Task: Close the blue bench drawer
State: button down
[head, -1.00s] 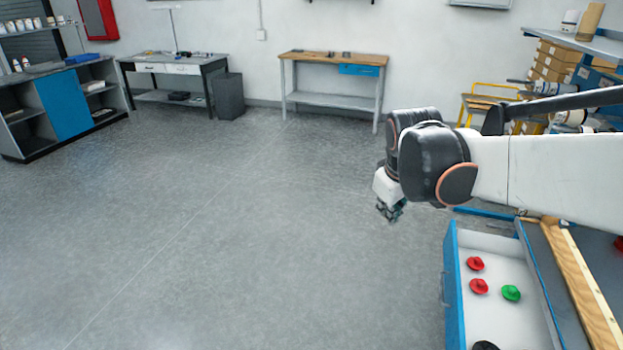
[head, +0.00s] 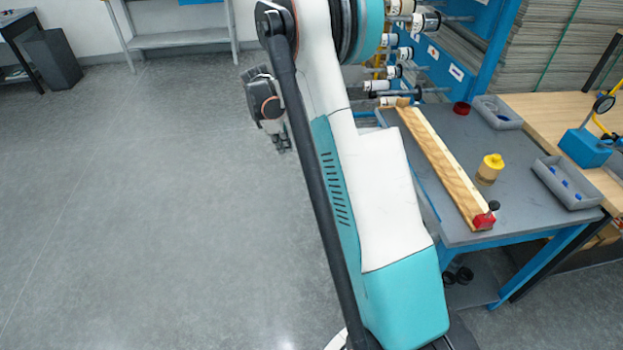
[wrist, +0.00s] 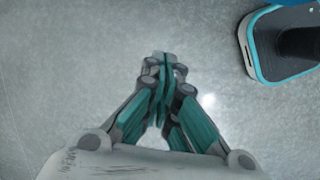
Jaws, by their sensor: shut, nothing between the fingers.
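The grey-topped bench (head: 445,150) with blue legs stands at the right in the head view. Its drawer does not show now. My arm covers the bench's left side, so I cannot tell how far out the drawer stands. My gripper (head: 283,145) hangs over the open floor to the left of the bench, apart from it. In the wrist view my gripper (wrist: 163,62) points at bare grey floor, with its fingers together and nothing between them.
A wooden board (head: 440,160) with a red clamp (head: 484,221) lies on the bench. A yellow-topped container (head: 490,168) and grey trays (head: 497,112) stand there too. A roll rack (head: 425,60) is behind. The floor (head: 150,220) at left is clear.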

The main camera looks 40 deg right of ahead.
jog(key=s+d+f+b, duration=0.1)
jog(key=d+f+b, duration=0.1)
jog(key=d+f, duration=0.3)
jog(key=s+d+f+n+g+b, duration=0.1)
jog(key=s+d+f+b, duration=0.1)
jog(key=f, duration=1.1)
jog(key=d+b, duration=0.1)
jog(key=d, duration=0.1)
jog(key=shift+s+d+f+b, duration=0.15)
jog(key=shift+d+b, duration=0.15)
jog(key=shift+d, duration=0.05)
